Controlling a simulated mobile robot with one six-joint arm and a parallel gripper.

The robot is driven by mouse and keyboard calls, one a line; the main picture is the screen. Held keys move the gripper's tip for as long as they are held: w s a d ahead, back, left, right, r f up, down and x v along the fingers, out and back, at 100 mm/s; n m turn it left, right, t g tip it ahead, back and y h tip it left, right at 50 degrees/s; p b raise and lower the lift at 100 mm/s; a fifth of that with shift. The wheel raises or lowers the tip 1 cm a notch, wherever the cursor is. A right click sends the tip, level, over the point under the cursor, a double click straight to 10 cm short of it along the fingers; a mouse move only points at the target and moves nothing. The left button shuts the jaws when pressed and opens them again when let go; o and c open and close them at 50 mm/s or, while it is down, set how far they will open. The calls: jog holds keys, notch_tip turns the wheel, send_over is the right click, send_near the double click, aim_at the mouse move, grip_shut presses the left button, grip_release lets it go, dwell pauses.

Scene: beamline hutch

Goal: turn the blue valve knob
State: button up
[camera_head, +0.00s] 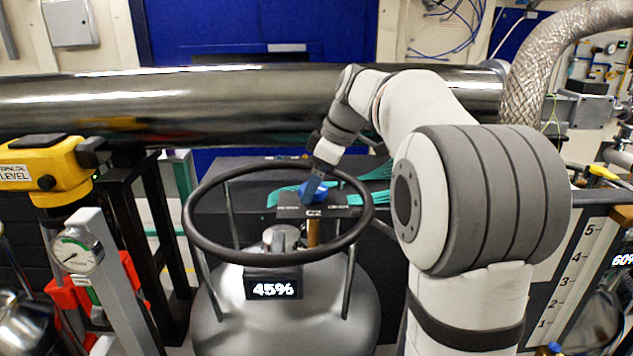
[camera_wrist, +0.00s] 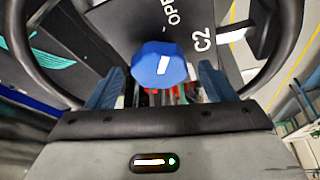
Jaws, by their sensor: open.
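The blue valve knob (camera_wrist: 160,62) is faceted, with a white mark on its face. It sits by a dark plate (camera_wrist: 205,18) marked "C2" and "OPE…". In the head view the knob (camera_head: 321,197) shows partly behind my gripper (camera_head: 314,186), above the grey tank (camera_head: 290,325) and inside its dark ring. In the wrist view my gripper (camera_wrist: 160,84) is open, with one blue finger to each side of the knob's near edge. Visible gaps separate the fingers from the knob there. I cannot tell how deep the fingertips reach relative to it.
The dark ring (camera_head: 195,237) encircles the knob area on upright rods. A large shiny pipe (camera_head: 230,105) crosses behind. A yellow device (camera_head: 45,170) and a gauge (camera_head: 77,251) stand left. A braided hose (camera_head: 545,70) hangs right.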

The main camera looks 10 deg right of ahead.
jog(key=v, duration=0.7)
jog(key=shift+d+r, duration=0.15)
jog(key=shift+r, duration=0.1)
jog(key=shift+s, duration=0.1)
